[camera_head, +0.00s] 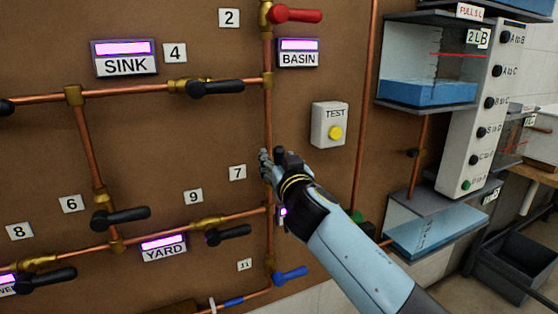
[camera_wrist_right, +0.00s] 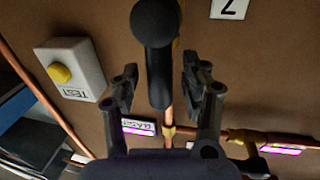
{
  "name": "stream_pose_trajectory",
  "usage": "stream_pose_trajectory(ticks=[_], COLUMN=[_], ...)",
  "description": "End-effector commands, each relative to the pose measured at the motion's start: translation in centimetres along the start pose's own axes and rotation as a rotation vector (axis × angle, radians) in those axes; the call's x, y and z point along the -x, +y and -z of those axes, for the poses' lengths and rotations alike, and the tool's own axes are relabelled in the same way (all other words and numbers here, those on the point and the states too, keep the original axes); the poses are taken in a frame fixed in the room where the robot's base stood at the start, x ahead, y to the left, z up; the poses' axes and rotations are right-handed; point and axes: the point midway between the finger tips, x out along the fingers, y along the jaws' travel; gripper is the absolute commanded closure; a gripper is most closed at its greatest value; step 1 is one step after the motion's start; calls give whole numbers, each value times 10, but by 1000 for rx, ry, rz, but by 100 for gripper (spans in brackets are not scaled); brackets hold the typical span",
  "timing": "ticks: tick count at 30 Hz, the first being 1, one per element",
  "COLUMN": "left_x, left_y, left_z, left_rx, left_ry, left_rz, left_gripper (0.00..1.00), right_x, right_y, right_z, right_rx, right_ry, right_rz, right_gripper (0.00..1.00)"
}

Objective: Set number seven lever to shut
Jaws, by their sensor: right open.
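The number seven label (camera_head: 237,172) is on the brown board beside a vertical copper pipe; it shows upside down at the top of the right wrist view (camera_wrist_right: 229,8). The black number seven lever (camera_wrist_right: 157,65) appears there roughly in line with the pipe, its rounded end at the top. My right gripper (camera_head: 272,158) is at this lever and hides most of it in the head view. In the right wrist view, its open fingers (camera_wrist_right: 158,78) stand on either side of the lever, with gaps visible. My left gripper is not in view.
A TEST box with a yellow button (camera_head: 335,132) is right of the gripper. A red lever (camera_head: 296,14) is above, a black number nine lever (camera_head: 230,235) below left and a blue lever (camera_head: 290,274) below. Water tanks (camera_head: 428,92) stand at the right.

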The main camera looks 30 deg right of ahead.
Motion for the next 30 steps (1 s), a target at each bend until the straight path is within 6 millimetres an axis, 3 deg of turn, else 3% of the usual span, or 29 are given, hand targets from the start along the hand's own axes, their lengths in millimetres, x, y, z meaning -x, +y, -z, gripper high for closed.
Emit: stream_pose_trajectory(ticks=[2,12,30], left_x=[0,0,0], left_y=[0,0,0], left_z=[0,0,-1], left_rx=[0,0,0], left_ry=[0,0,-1], left_rz=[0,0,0], left_gripper=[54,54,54], right_x=[0,0,1], right_y=[0,0,0], right_z=[0,0,-2], right_rx=[0,0,0], right_ry=[0,0,-3], right_rz=[0,0,0], right_gripper=[56,100,100])
